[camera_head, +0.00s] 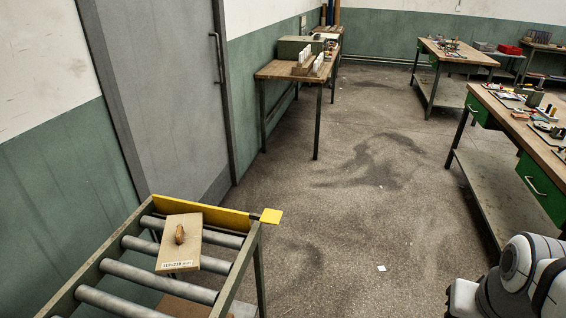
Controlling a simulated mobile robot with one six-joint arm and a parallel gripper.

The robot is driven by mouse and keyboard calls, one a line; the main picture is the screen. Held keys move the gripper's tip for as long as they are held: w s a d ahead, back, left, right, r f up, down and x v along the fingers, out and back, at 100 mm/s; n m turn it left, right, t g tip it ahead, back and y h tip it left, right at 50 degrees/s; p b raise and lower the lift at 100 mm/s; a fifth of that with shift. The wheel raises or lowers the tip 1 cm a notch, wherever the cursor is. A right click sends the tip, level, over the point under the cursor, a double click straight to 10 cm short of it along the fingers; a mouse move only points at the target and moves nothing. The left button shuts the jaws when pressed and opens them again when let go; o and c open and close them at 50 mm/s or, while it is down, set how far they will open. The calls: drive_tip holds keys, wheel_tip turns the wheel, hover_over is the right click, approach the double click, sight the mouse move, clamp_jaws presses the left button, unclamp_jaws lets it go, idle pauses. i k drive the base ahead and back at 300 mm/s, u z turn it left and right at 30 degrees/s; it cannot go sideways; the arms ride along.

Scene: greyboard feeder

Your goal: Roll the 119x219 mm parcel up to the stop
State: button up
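The parcel (179,249) is a flat tan board with a small brown knob on top and a white label at its near edge reading about 119x219 mm. It lies on the grey rollers of the roller feeder (236,283) at the lower left. The stop (225,221) is a yellow plate across the far end of the rollers. The far edge of the parcel is close to the stop; I cannot tell whether they touch. My gripper is out of view; only white and grey links of my arm show at the lower right, well apart from the parcel.
A yellow tab (271,216) sticks out at the feeder's far right corner. A grey door (165,90) stands left behind it. A small wooden table (281,69) stands by the wall, and a workbench (492,101) stands at the right.

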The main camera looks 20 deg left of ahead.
sight(179, 250)
drive_tip(key=z, duration=1.1)
drive_tip(key=i, duration=1.4)
drive_tip(key=u, duration=0.65)
drive_tip(key=k, duration=0.1)
drive_tip(key=u, duration=2.8)
drive_tip(key=i, duration=1.05)
drive_tip(key=u, duration=0.05)
